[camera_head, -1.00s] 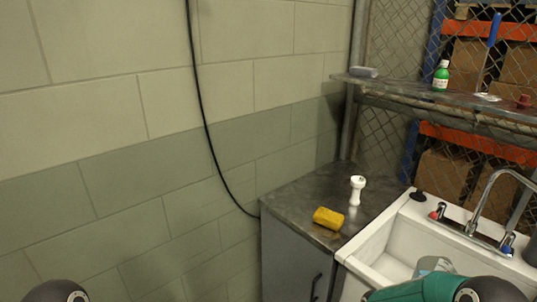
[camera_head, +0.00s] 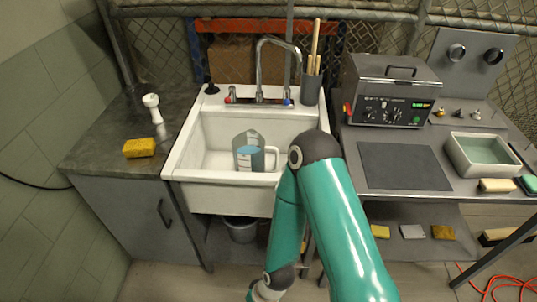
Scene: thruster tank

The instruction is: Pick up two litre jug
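The two litre jug (camera_head: 248,148) is a clear, greyish plastic jug with a white handle and a blue patch on its side. It stands in the white sink basin (camera_head: 190,160), towards the right side. One of my teal arms crosses in front of the sink's right side, its elbow close to the jug's handle. My other arm is not in view.
A steel faucet (camera_head: 262,70) arches over the sink's back, beside a dark holder (camera_head: 311,88) with wooden sticks. A yellow sponge (camera_head: 139,148) and a white brush (camera_head: 153,107) are on the left counter. A grey machine (camera_head: 388,95) and a tray (camera_head: 480,155) stand on the right bench.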

